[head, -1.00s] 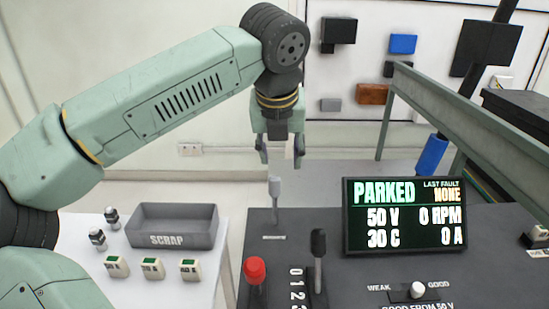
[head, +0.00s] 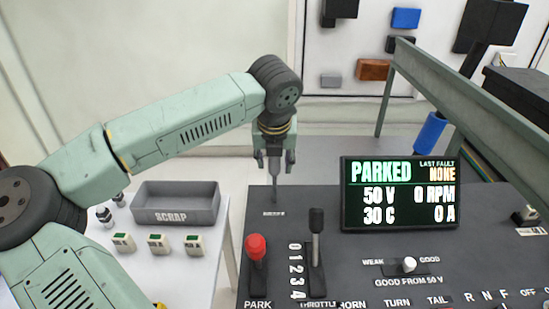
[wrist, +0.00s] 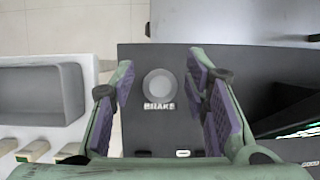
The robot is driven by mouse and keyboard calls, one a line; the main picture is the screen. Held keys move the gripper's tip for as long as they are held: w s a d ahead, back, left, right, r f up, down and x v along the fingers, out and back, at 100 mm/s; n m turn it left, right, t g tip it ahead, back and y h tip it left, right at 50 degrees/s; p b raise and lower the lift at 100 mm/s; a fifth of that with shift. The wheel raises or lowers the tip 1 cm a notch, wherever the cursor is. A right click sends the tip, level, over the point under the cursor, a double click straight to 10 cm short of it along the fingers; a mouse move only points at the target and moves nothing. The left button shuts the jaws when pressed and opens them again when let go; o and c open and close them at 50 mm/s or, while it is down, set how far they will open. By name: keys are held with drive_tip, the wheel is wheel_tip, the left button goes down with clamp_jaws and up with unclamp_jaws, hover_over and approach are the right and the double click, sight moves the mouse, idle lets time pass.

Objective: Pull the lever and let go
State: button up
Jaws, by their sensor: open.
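The grey brake lever (head: 275,188) stands at the far left of the dark console. Its round grey knob (wrist: 158,83) shows from above in the wrist view, with the label BRAKE just below it. My gripper (head: 275,160) is open and points down over this lever, with the lever's top hidden between the fingers in the head view. In the wrist view the knob lies between the two purple-padded fingers, with a gap on either side. I cannot tell how far the fingertips reach down past the knob.
A red-knobbed PARK lever (head: 257,250) and a black throttle lever (head: 316,240) stand nearer on the console (head: 345,265). The display (head: 400,194) reads PARKED, 50 V, 0 RPM. A grey SCRAP tray (head: 176,216) sits on the white table at left. A beam (head: 470,110) crosses at right.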

drive_tip(key=shift+c, duration=0.4)
clamp_jaws()
idle(0.4)
